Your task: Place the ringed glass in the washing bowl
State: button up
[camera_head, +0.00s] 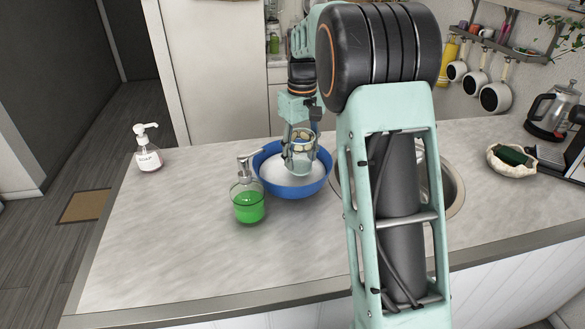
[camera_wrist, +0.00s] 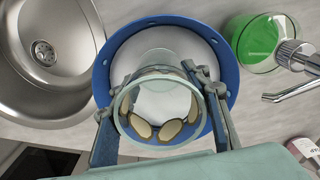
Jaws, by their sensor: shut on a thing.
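The washing bowl (camera_head: 318,183) is blue with white contents and stands on the counter left of the sink. It also shows in the wrist view (camera_wrist: 103,70), under my gripper. The ringed glass (camera_head: 301,163) is clear, with a band of tan oval marks around it. My gripper (camera_head: 300,142) is shut on the glass, with one finger on each side. In the wrist view the glass (camera_wrist: 160,112) is between the fingers and over the bowl's inside. I cannot tell whether its base touches the white contents.
A green soap bottle with a pump (camera_head: 248,204) stands close to the bowl's front left. A clear pump bottle (camera_head: 148,150) is farther left. The sink (camera_wrist: 45,60) adjoins the bowl. A kettle (camera_head: 553,110) and a shell-like dish (camera_head: 511,160) are at the right. The counter's front left is clear.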

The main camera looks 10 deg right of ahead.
jog(key=w+f, duration=0.1)
jog(key=w+a+f, duration=0.1)
jog(key=f, duration=0.1)
jog(key=w+f, duration=0.1)
jog(key=f, duration=0.1)
jog(key=shift+w+a+p, duration=0.2)
jog(key=shift+w+p, duration=0.2)
jog(key=shift+f, duration=1.5)
jog(key=shift+f, duration=0.1)
jog(key=shift+f, duration=0.15)
jog(key=o, duration=1.3)
jog(key=shift+o, duration=0.2)
notch_tip(320, 180, up, 12)
jog(key=shift+r, duration=0.25)
